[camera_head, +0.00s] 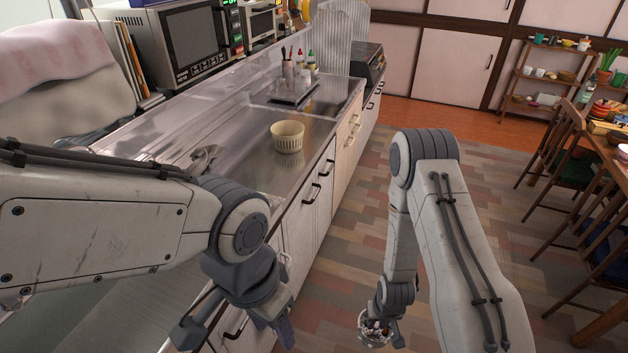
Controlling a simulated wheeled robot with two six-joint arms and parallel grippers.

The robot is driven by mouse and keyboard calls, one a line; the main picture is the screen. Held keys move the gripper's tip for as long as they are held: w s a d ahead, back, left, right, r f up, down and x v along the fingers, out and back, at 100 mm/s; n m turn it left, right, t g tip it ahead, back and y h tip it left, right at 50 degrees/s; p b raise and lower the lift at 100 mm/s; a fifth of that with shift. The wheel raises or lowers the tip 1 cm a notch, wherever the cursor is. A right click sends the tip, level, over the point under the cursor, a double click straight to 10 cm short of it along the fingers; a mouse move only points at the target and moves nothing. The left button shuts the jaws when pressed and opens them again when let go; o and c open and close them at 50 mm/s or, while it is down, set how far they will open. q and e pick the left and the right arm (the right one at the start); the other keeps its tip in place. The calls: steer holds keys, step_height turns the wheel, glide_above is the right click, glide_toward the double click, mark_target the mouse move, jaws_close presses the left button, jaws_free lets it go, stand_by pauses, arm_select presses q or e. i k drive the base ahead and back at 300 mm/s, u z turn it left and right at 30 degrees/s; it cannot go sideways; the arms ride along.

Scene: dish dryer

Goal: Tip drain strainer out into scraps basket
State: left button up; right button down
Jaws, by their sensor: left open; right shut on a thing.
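A round, cream, ribbed basket (287,138) stands upright on the steel counter, beyond both grippers; its inside looks empty from here, though its floor is hard to see. My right gripper (383,336) is low at the bottom edge of the view, over the floor to the right of the cabinets. It is shut on the drain strainer (373,335), a small round piece with pale bits in it, partly hidden by the gripper. My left gripper (235,332) is open and empty, pointing down in front of the cabinet doors. Both grippers are apart from the basket.
The steel counter (232,147) runs away from me, with a stove (295,92) and bottles (305,62) further back. A microwave (187,42) stands behind at left. Cabinet handles stick out below the counter. The floor (460,190) is clear up to the chairs (565,165) at right.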

mark_target(288, 135)
steer(key=z, duration=1.6)
steer(key=i, duration=2.65)
steer(key=u, duration=3.85)
